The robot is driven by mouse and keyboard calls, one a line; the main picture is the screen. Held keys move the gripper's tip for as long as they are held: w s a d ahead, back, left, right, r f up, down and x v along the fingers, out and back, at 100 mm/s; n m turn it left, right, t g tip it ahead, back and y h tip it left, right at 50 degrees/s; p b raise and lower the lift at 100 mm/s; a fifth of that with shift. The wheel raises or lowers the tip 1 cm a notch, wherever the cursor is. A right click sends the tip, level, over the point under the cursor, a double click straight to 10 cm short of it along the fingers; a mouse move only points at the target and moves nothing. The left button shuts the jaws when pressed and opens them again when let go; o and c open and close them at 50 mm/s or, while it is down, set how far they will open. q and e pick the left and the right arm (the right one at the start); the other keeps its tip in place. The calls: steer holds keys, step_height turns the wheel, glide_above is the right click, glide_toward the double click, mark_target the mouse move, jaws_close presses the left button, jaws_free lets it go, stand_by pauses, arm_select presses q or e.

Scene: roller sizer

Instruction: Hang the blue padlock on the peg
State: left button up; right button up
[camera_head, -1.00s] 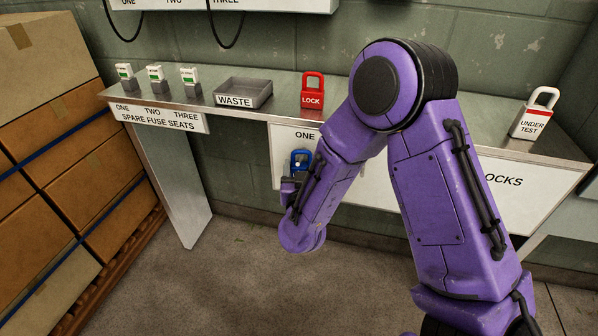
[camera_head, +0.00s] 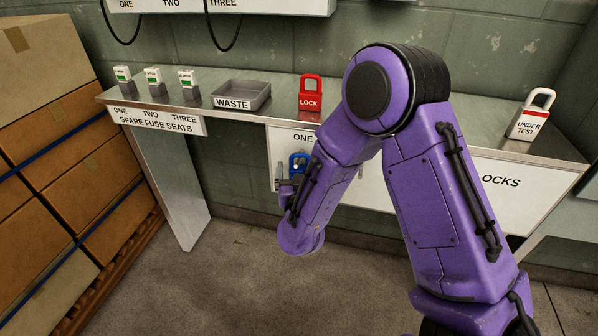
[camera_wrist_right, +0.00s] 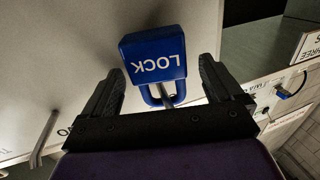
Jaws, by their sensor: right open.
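The blue padlock (camera_wrist_right: 154,55) shows in the right wrist view with its lettering upside down and its shackle toward my gripper. A grey metal peg (camera_wrist_right: 166,93) shows inside the shackle loop; whether the padlock's weight rests on it I cannot tell. My right gripper (camera_wrist_right: 162,80) is open, with one dark finger on each side of the padlock and a gap at each side. In the head view the blue padlock (camera_head: 298,162) is at the white panel marked ONE, partly hidden by my right arm. My left gripper is not in view.
A second, empty peg (camera_wrist_right: 45,138) sticks out of the panel in the wrist view. A red lock (camera_head: 310,95), a waste tray (camera_head: 240,104) and a white "under test" lock (camera_head: 531,122) stand on the shelf (camera_head: 455,140). Stacked boxes (camera_head: 40,140) are at left.

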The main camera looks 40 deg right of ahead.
steer(key=shift+s+a, duration=0.1)
steer(key=v, duration=1)
steer(key=shift+s, duration=0.15)
steer(key=s+a+f+g+y+p, duration=0.1)
steer(key=s+f+g+y+p, duration=0.2)
steer(key=f, duration=0.4)
steer(key=s+f+g+y+p, duration=0.2)
steer(key=f+g+y+p, duration=0.15)
steer(key=f, duration=0.25)
steer(key=s+d+f+g+p, duration=0.1)
steer(key=s+f+g+p, duration=0.1)
steer(key=s, duration=0.6)
steer(key=s+d+f+g+p, duration=0.2)
steer(key=s+f+g, duration=0.1)
steer(key=s, duration=0.6)
steer(key=shift+s+f, duration=0.3)
steer(key=shift+f, duration=0.6)
